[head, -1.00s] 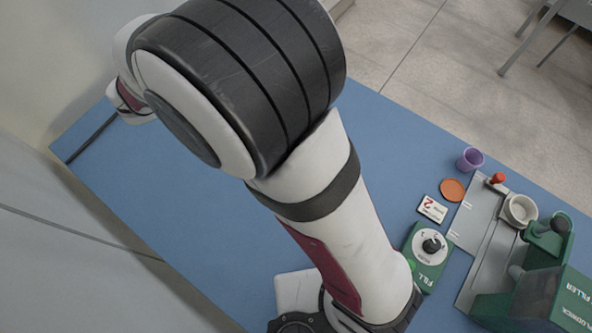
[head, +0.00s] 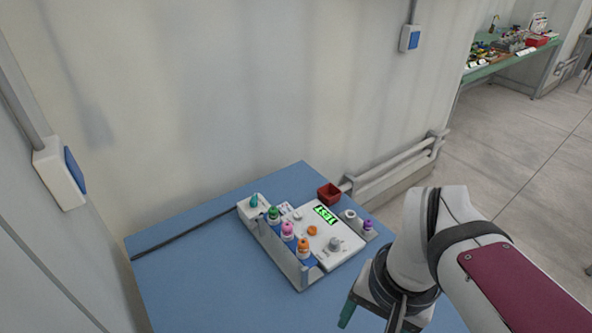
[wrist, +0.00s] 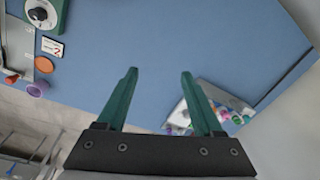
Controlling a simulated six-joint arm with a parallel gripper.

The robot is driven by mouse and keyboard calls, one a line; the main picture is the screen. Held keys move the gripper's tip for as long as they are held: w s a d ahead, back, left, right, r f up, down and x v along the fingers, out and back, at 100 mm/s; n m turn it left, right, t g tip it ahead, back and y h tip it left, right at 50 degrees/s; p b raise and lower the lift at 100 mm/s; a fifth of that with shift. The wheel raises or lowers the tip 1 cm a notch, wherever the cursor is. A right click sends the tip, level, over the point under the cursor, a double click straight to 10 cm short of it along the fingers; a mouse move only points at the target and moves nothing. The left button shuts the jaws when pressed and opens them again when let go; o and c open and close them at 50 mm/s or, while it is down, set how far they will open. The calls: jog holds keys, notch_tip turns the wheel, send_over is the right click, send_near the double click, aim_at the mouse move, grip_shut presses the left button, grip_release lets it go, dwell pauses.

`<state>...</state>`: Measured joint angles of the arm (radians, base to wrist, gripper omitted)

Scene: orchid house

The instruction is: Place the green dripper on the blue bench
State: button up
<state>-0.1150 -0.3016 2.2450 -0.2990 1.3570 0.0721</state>
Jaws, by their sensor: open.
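The green dripper (head: 274,213) stands upright in a grey-white rack (head: 274,255), in a row with a pink dripper (head: 288,231) and an orange dripper (head: 304,246). The rack is on the blue bench (head: 195,280). My gripper (wrist: 159,73) is open and empty in the wrist view, its two green fingers apart over the bench. In the head view it is at the lower right, to the right of the rack, partly hidden by my arm.
A teal-topped bottle (head: 254,202) is at the rack's left end. A panel with a green display (head: 325,214) adjoins the rack. A red bin (head: 329,194) and a purple-topped bottle (head: 368,225) are beyond it. A wall stands behind.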

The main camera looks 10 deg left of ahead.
jog(key=w+a+r+n+t, duration=0.15)
jog(key=w+a, duration=0.25)
jog(key=w, duration=0.7)
jog(key=n+t, duration=0.3)
send_over(273, 209)
jog(key=s, duration=0.7)
jog(key=f, duration=0.1)
jog(key=shift+h, duration=0.4)
jog(key=x, duration=1.6)
jog(key=shift+g, duration=0.25)
grip_shut()
